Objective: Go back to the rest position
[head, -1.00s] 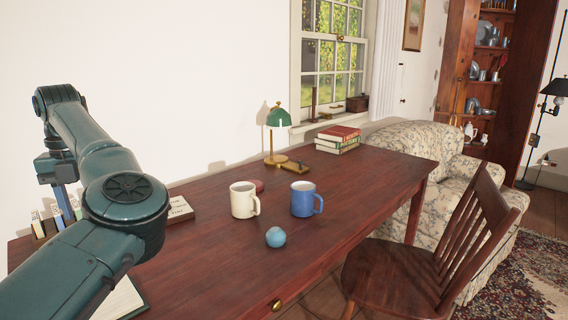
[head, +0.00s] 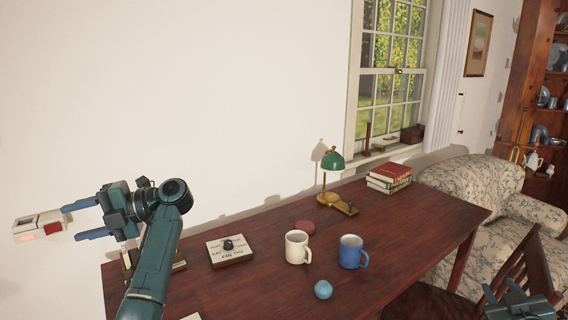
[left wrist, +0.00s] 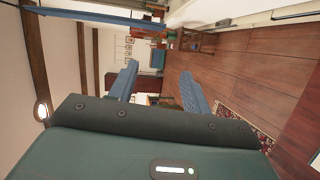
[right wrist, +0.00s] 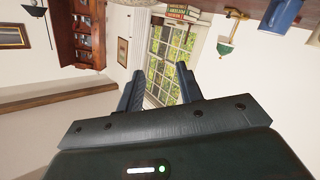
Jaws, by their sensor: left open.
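My left gripper (head: 72,222) is raised at the left of the head view, beyond the table's left end, with its blue fingers spread and pointing left. It is empty, and nothing lies between its fingers (left wrist: 158,72) in the left wrist view. A white box with red parts (head: 38,229) shows just left of the fingertips; I cannot tell whether they touch. Part of my right arm shows at the lower right of the head view. In the right wrist view my right gripper (right wrist: 159,70) has its fingers apart and empty.
The dark red table (head: 265,292) holds a cream mug (head: 296,248), a blue mug (head: 352,254), a blue ball (head: 323,290), a white sign block (head: 229,251), a green lamp (head: 333,162) and stacked books (head: 390,178). A patterned sofa (head: 465,183) stands beyond.

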